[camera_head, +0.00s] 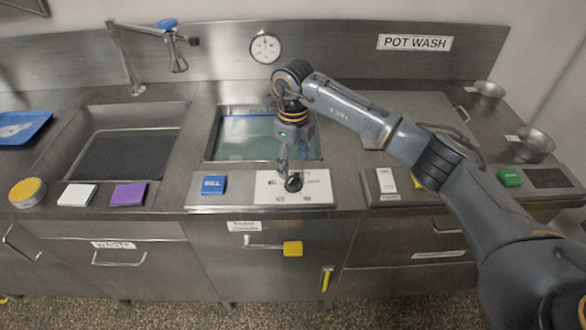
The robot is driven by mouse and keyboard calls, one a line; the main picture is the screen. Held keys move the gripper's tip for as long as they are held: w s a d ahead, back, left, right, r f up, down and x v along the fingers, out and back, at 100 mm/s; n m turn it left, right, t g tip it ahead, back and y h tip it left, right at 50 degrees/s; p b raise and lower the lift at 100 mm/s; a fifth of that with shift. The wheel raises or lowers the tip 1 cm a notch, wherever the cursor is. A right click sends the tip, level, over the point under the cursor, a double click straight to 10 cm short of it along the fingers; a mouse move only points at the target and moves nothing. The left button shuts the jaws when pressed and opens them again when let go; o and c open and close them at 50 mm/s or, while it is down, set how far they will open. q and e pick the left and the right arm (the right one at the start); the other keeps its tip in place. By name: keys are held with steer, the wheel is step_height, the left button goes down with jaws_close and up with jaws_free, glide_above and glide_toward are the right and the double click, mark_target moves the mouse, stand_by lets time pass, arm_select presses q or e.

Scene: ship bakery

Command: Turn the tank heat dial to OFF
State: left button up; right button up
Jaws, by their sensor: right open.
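The tank heat dial is a black knob (293,182) on a pale panel (318,188) at the front edge of the counter, just in front of the water-filled tank (238,140). Small markings ring the knob, but they are too small to read surely. My right gripper (284,168) points down just above and slightly left of the knob. It is open, its fingers close together in this view. I cannot tell whether a fingertip touches the knob. My right arm crosses from the lower right and hides part of the counter. My left gripper is not in view.
A blue block (213,185) sits left of the panel. A white switch plate (386,180) is to its right. A faucet (170,40) and round gauge (265,48) are behind. An empty basin (92,176) is at left.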

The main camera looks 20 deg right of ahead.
mark_target(293, 177)
steer(key=shift+f+p, duration=0.4)
steer(key=shift+f, duration=1.95)
steer(key=c, duration=1.1)
steer(key=shift+c, duration=0.2)
